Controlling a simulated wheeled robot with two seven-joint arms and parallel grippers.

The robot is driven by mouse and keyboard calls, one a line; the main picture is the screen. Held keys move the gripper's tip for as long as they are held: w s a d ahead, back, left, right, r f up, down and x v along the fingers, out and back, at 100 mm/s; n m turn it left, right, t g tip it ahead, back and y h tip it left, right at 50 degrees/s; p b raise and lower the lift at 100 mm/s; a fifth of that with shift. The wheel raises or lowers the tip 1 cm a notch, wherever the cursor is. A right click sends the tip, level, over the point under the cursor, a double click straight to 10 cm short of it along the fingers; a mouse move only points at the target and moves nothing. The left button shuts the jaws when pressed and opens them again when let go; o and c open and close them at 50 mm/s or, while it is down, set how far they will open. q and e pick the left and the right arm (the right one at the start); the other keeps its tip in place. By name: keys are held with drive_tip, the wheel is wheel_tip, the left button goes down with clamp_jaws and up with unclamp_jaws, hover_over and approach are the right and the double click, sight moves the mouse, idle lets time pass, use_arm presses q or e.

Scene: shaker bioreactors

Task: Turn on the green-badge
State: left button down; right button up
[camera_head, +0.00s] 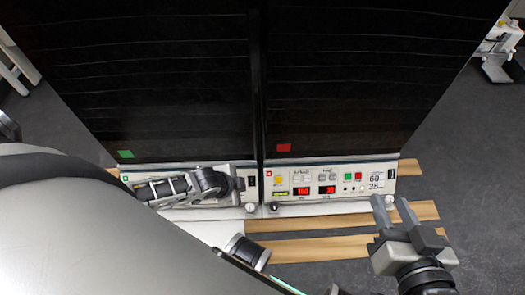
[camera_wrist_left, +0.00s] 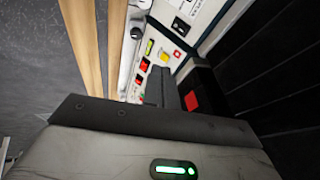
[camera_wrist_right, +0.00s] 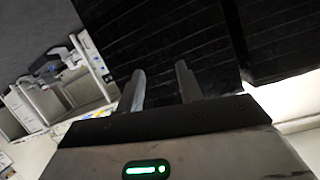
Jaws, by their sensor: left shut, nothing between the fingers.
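The green badge (camera_head: 125,154) is on the lower left of the left dark-fronted shaker. That shaker's white control panel (camera_head: 222,172) is below it, mostly covered by my left arm and gripper. A black rocker switch (camera_head: 252,181) shows at the panel's right end.
The right shaker has a red badge (camera_head: 284,147), also in the left wrist view (camera_wrist_left: 193,101). Its panel (camera_head: 300,169) has lit red displays (camera_head: 327,190) and its own rocker switch (camera_head: 391,173). Wooden strips (camera_head: 330,246) lie in front. Grey floor (camera_head: 465,140) is open at right.

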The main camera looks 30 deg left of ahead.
sight(253, 182)
use_arm(q)
drive_tip(key=shift+w+a+f, duration=0.45)
drive_tip(key=shift+a+f, duration=0.25)
use_arm(e)
drive_tip(key=shift+w+a+f, duration=0.1)
drive_tip(key=shift+w+a, duration=0.05)
drive_tip(key=shift+w, duration=0.15)
